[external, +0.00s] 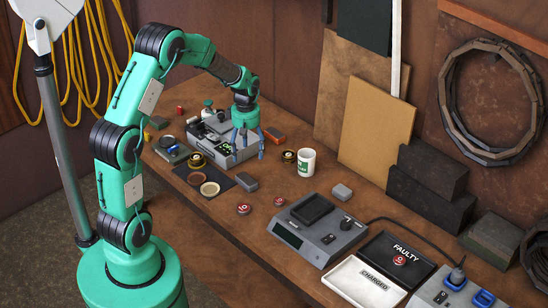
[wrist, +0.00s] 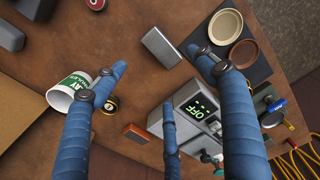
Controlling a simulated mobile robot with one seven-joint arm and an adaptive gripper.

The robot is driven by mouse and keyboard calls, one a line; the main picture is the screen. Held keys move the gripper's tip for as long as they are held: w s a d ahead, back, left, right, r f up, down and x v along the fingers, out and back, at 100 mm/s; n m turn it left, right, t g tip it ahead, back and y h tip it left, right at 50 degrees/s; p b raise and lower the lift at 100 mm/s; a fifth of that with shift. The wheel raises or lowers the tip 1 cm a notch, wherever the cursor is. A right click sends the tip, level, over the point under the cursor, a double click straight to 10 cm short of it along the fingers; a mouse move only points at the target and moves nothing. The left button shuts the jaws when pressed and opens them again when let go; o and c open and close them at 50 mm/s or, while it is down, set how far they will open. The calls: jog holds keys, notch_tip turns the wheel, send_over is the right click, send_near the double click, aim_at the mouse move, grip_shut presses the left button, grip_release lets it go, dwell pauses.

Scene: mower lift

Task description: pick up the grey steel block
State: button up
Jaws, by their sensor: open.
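Two grey blocks lie on the bench, and I cannot tell for sure which is steel. One grey block (external: 247,182) lies by the dark mat; it also shows upper middle in the wrist view (wrist: 161,47). A lighter grey block (external: 342,191) lies further right, behind the large grey device. My gripper (external: 248,146) is open and empty, its blue fingers pointing down above the bench at the right end of a grey box. In the wrist view my fingers (wrist: 163,76) are spread, with the block by the mat beyond their tips.
The grey box with an OFF display (wrist: 201,110) stands close to my fingers. The dark mat (external: 217,178) bears round lids. Red discs (external: 244,209) lie in front. The device (external: 315,231) stands further right.

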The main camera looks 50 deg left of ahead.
jog(key=b, duration=0.1)
send_over(249, 177)
notch_tip(249, 177, down, 8)
jog(key=shift+s+r, duration=0.1)
dwell(0.4)
jog(key=shift+d+f+b, duration=0.1)
jog(key=shift+f+b, duration=0.5)
jog(key=shift+f, duration=2)
jog(key=c, duration=1.7)
jog(key=shift+o, duration=0.2)
jog(key=shift+r, duration=0.15)
